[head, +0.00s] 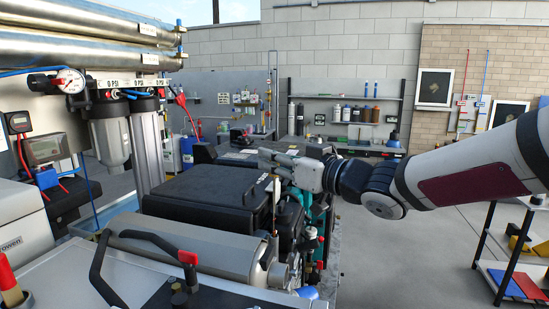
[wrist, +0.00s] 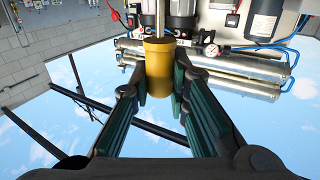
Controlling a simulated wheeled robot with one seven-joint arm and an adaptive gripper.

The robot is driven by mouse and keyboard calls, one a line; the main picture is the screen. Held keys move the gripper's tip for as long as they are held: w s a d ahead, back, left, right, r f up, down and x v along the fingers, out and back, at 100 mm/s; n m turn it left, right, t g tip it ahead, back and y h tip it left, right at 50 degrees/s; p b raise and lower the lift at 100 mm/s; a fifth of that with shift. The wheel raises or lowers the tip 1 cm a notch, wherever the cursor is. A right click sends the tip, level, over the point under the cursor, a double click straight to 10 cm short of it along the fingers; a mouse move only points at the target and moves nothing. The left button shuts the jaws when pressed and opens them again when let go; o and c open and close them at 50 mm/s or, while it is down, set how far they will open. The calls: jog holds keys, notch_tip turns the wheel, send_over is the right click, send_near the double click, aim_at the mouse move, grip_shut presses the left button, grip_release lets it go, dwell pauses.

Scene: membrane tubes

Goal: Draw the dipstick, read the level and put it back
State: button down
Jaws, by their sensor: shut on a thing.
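The dipstick shows in the wrist view as a yellow cylindrical handle (wrist: 158,65) with a thin grey rod running from it to the top edge. My gripper (wrist: 160,80) is shut on this handle, with a dark green finger pad on each side. In the head view my gripper (head: 272,160) is above the machinery beside the black case, reaching in from the right. A thin pale upright piece shows just below its tip; I cannot tell whether it is the dipstick's rod. The rod's far end and any level mark are hidden.
The black case (head: 205,194) lies left of my gripper. A grey cylindrical housing (head: 195,252) with a black handle stands in front. Steel membrane tubes (head: 85,45) and a pressure gauge (head: 70,80) are at upper left. Open floor (head: 410,245) lies to the right.

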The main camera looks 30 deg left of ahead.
jog(key=shift+f, duration=0.1)
jog(key=b, duration=0.3)
send_over(274, 236)
notch_tip(274, 236, down, 7)
jog(key=shift+w, duration=0.25)
dwell(1.4)
jog(key=shift+a+f, duration=0.1)
dwell(0.4)
jog(key=shift+f+b, duration=2.1)
jog(key=shift+f, duration=1.6)
jog(key=c, duration=1.4)
grip_release()
jog(key=shift+c, duration=0.2)
jog(key=shift+r, duration=0.1)
notch_tip(274, 236, up, 31)
jog(key=p, duration=1.1)
jog(key=shift+w+a+p, duration=0.15)
jog(key=shift+w+p, duration=0.15)
